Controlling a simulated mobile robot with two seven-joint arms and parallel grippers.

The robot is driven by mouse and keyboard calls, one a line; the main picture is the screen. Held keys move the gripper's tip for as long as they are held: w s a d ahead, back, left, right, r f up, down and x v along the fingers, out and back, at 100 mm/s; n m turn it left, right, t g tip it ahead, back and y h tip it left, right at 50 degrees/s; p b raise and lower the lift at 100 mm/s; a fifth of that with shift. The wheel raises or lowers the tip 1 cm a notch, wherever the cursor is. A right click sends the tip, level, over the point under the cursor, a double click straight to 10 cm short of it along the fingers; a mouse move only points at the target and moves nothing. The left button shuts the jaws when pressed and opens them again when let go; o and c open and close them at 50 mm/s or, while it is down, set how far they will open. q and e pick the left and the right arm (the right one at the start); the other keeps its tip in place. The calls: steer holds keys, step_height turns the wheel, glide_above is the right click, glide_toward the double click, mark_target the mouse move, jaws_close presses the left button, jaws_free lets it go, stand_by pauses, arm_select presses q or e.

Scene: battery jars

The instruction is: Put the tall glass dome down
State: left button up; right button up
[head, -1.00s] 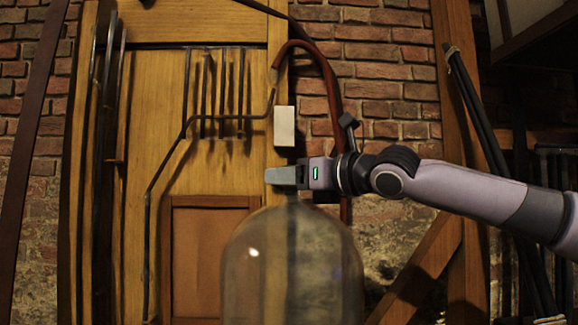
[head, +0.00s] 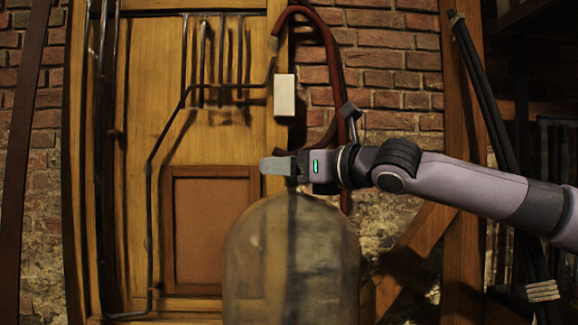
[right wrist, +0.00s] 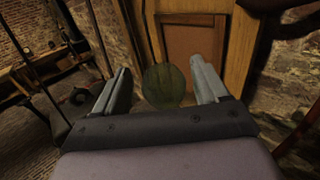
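The tall glass dome (head: 292,262) stands upright, clear and brownish, in the lower middle of the head view. Its lower part is cut off by the picture's edge. My right gripper (head: 278,166) is just above the dome's top, coming in from the right, its fingers at the dome's top knob. In the right wrist view, the two fingers (right wrist: 162,80) are some way apart with the round greenish knob (right wrist: 164,87) between them. Finger contact is hard to make out there. What is under the dome is hidden. My left gripper is not in view.
A wooden door panel (head: 212,232) with dark pipes and a brick wall (head: 390,65) stand behind the dome. A wooden post (head: 462,130) with dark rods is at the right. No supporting surface shows in the head view.

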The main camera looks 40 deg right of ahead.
mark_target(318, 203)
stand_by(0.3)
steer(key=shift+s+d, duration=0.15)
steer(key=shift+s, duration=1.3)
steer(key=shift+s+d+b, duration=0.2)
steer(key=shift+s+b, duration=0.55)
steer(key=shift+s, duration=0.85)
steer(key=s+b, duration=0.1)
steer(key=s, duration=0.1)
steer(key=s+b, duration=0.1)
steer(key=s, duration=0.1)
steer(key=shift+s+d+b, duration=0.1)
steer(key=shift+d+b, duration=0.2)
steer(key=shift+b, duration=0.05)
steer(key=shift+s+d+b, duration=0.1)
steer(key=shift+s+b, duration=0.2)
steer(key=shift+s, duration=0.5)
